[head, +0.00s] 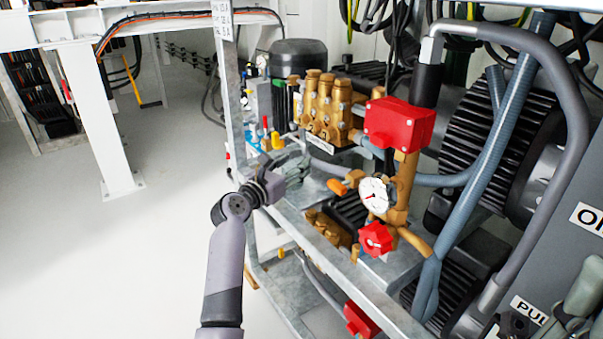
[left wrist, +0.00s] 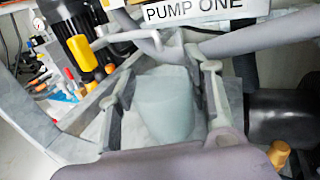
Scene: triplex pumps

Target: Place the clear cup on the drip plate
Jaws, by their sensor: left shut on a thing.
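My left gripper (head: 298,172) reaches over the near edge of the steel frame, beside the brass pump. In the left wrist view its two fingers (left wrist: 164,100) are closed on the sides of the clear cup (left wrist: 166,108), a pale, see-through, tapered shape. In the head view the cup is too small and hidden to make out. A flat grey metal surface (left wrist: 88,128) lies below and left of the cup; I cannot tell whether it is the drip plate, or whether the cup touches it. My right gripper (head: 578,305) shows partly at the lower right corner; its jaw state is unclear.
The brass pump (head: 325,105), a red box (head: 399,124), a pressure gauge (head: 374,194) and an orange-handled valve (head: 340,186) crowd the space right of my left gripper. A "PUMP ONE" sign (left wrist: 194,11) hangs ahead.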

